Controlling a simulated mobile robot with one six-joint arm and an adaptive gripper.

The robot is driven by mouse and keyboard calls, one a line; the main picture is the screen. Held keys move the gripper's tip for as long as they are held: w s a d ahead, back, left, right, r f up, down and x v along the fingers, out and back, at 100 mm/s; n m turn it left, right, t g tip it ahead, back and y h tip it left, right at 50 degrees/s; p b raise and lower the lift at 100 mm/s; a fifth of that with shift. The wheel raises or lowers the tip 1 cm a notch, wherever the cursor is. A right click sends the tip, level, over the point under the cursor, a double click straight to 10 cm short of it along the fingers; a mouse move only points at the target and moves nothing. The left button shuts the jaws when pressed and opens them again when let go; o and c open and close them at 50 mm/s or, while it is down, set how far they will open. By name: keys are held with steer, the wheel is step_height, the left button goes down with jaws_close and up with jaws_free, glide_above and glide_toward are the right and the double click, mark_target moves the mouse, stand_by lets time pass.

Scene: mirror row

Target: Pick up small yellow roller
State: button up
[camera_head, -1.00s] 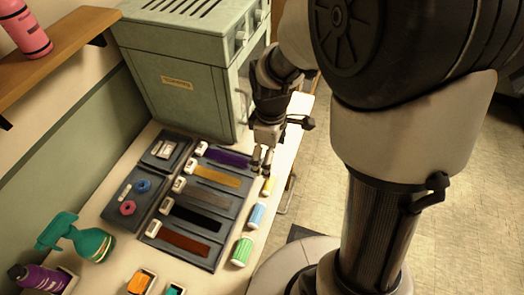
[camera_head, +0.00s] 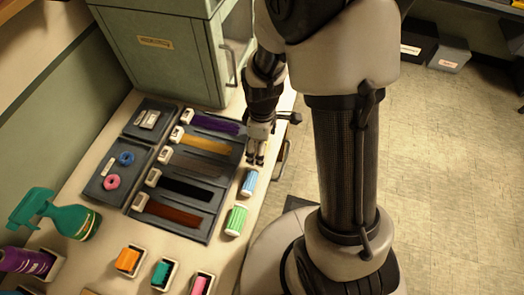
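My gripper (camera_head: 255,160) points down at the table's right edge, just behind the blue roller. Its fingers are small and dark here, and I cannot tell how far apart they are. The small yellow roller does not show in this view; the gripper covers the spot behind the blue roller. The blue roller (camera_head: 249,182) lies on the table just in front of the gripper. The larger green roller (camera_head: 236,220) lies nearer, in line with it.
A dark tray (camera_head: 212,224) with purple, yellow, grey, black and red strips lies left of the gripper. A green cabinet (camera_head: 165,70) stands behind. A spray bottle (camera_head: 75,218) and small boxes with orange (camera_head: 127,259), teal (camera_head: 160,273) and pink (camera_head: 199,285) items are nearer.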

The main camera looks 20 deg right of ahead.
steer(key=shift+f, duration=0.4)
steer(key=shift+r, duration=0.1)
steer(key=shift+c, duration=0.6)
steer(key=c, duration=0.8)
steer(key=shift+r, duration=0.15)
steer(key=shift+c, duration=0.2)
